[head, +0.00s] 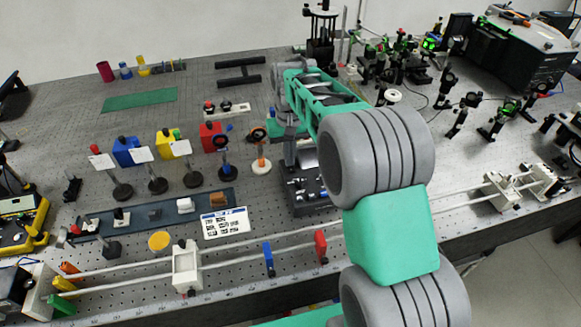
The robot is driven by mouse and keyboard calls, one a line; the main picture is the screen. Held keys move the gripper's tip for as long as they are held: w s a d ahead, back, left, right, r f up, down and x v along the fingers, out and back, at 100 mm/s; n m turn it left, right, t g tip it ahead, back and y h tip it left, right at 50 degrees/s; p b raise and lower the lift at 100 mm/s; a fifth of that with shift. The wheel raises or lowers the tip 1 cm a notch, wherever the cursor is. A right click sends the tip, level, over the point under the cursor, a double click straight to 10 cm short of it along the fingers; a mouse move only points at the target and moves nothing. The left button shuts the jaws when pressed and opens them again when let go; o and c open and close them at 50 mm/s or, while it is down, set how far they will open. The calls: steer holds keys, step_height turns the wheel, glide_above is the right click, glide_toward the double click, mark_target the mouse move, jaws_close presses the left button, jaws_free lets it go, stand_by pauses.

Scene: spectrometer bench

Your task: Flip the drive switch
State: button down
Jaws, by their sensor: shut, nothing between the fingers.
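My arm crosses the picture from the lower right up to the middle. My gripper (290,158) points down at its far end, partly hidden by my own arm links, and is shut and empty. Just below it stands a dark block-like device (312,196) with small light-coloured fittings on its near side. It may carry the drive switch, but the switch itself is too small to make out. I cannot tell whether my fingertips touch the device. My arm hides part of the bench to its right.
Lens holders on posts (226,172) stand left of the device. A white labelled card (224,223) lies in front of them. A long rail (225,266) with carriers runs along the front edge. Optics and a large black box (520,55) fill the back right.

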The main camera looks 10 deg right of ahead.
steer(key=shift+f, duration=0.15)
steer(key=shift+r+p, duration=2.45)
steer(key=shift+r, duration=1.05)
steer(key=shift+r, duration=0.15)
steer(key=s+r+t, duration=0.2)
steer(key=s, duration=0.8)
steer(key=s+r+t, duration=0.2)
steer(key=s, duration=0.8)
steer(key=shift+s+r, duration=0.2)
steer(key=shift+r, duration=0.2)
steer(key=shift+a, duration=0.1)
